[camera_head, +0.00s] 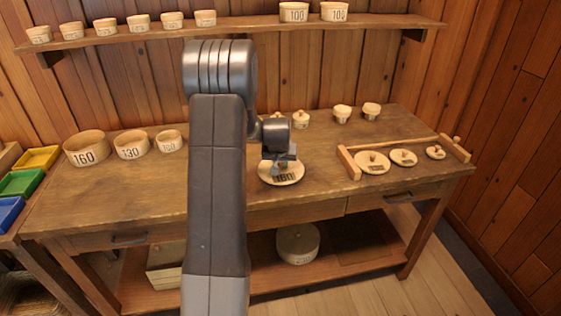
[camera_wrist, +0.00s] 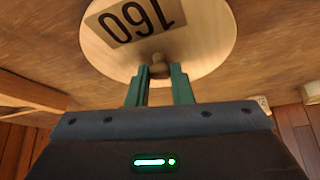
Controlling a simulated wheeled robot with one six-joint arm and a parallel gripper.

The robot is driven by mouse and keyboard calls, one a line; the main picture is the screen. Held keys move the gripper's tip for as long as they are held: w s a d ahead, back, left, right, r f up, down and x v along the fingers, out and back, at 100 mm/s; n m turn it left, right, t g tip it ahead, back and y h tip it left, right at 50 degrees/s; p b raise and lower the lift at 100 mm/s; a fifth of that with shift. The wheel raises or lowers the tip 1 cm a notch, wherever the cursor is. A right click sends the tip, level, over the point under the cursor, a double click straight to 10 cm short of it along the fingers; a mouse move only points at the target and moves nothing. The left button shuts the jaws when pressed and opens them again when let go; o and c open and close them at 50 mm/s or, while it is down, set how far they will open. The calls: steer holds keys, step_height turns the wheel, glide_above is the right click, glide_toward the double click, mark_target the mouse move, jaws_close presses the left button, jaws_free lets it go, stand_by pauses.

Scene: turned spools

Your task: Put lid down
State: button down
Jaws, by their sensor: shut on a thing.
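A round pale wooden lid (camera_head: 285,179) marked 160 is at the front middle of the workbench (camera_head: 330,140). The lid also fills the top of the wrist view (camera_wrist: 205,48), its number upside down there. My gripper (camera_head: 281,164) is above the lid, and its green fingers (camera_wrist: 158,72) are shut on the lid's small knob (camera_wrist: 158,62). The lid looks about level. I cannot tell whether its underside touches the bench top or hangs slightly above it.
Open round boxes marked 160 (camera_head: 86,149), 130 (camera_head: 132,145) and 100 (camera_head: 169,141) stand at the left. A wooden rack (camera_head: 348,163) with three knobbed lids lies at the right. Small pots (camera_head: 342,112) stand behind. A shelf (camera_head: 150,34) holds more boxes.

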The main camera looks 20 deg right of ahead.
steer(key=shift+f, duration=0.25)
steer(key=c, duration=1.3)
jaws_free()
steer(key=shift+r, duration=0.1)
steer(key=shift+r, duration=0.35)
steer(key=b+v, duration=0.1)
steer(key=v, duration=1)
steer(key=shift+s+a+r, duration=0.15)
steer(key=shift+r, duration=0.1)
